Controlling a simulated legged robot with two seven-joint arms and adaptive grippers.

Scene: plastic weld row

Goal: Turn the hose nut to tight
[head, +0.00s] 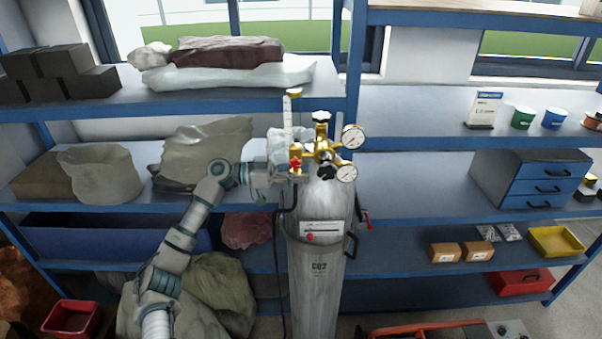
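A grey CO2 cylinder (318,275) stands upright in front of the shelves. On its top is a brass regulator (322,152) with a clear flow tube, a red knob (295,165) and two round gauges (352,137). A black hose (279,250) hangs down the cylinder's left side. My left gripper (284,177) reaches in from the left, level with the regulator's lower left part, just below the red knob. The hose nut is not clearly visible; the gripper and fittings overlap there. I cannot tell whether the fingers are closed or touching. My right gripper is not in view.
Blue shelves stand close behind the cylinder, with sacks (205,150) at the left and a blue drawer unit (532,179) at the right. An orange-edged case (430,330) is at the bottom right.

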